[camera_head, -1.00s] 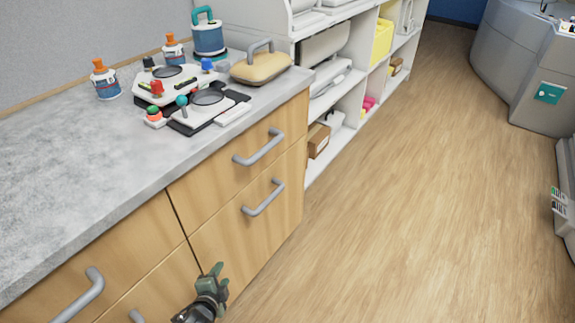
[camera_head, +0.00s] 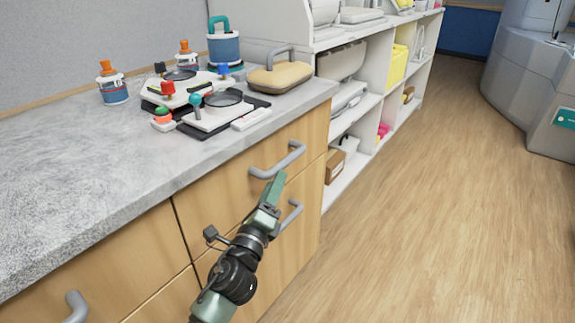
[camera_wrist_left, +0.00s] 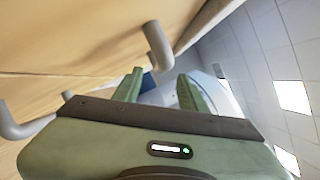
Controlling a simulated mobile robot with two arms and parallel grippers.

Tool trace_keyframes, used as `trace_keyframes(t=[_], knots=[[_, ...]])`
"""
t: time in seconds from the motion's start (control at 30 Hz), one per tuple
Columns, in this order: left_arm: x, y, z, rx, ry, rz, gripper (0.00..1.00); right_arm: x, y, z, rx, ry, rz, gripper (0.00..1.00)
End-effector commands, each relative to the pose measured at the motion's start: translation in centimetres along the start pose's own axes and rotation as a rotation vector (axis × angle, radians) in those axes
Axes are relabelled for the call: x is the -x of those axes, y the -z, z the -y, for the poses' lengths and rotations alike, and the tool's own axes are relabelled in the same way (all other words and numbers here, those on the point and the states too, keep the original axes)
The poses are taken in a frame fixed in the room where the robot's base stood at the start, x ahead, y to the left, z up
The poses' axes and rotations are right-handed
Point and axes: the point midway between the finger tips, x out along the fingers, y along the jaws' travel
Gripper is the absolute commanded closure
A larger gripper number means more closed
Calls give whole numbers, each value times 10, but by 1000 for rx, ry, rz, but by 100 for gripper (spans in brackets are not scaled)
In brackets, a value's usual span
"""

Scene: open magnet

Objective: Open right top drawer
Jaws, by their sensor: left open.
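The right top drawer (camera_head: 222,190) is shut, a wooden front under the grey counter. Its grey bar handle (camera_head: 280,165) is in the upper right of that front. My left gripper (camera_head: 273,188) is just below and in front of this handle in the head view; I cannot tell if they touch. In the left wrist view my left gripper (camera_wrist_left: 160,90) has its two green fingers apart, with a grey handle end (camera_wrist_left: 158,45) beyond and between them in the picture. My right gripper is not in view.
The lower drawer handle (camera_head: 291,214) is partly behind my gripper. Another grey handle (camera_head: 76,307) is at lower left. The counter (camera_head: 70,220) holds bottles and devices. A white shelf unit (camera_head: 345,180) stands beyond the drawers. The wooden floor (camera_head: 420,230) is clear.

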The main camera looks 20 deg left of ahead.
Motion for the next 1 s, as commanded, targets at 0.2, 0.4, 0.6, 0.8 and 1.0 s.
trace_keyframes(t=[0.2,0.4,0.6,0.8,1.0], knots=[[-32,0,1,-1,1,0,59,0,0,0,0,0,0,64],[-61,0,0,1,0,0,59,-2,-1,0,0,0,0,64],[-74,0,0,2,0,-1,59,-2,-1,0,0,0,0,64],[-74,0,0,2,-1,-1,59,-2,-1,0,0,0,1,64],[-74,0,0,2,-1,-1,100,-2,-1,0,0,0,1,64]])
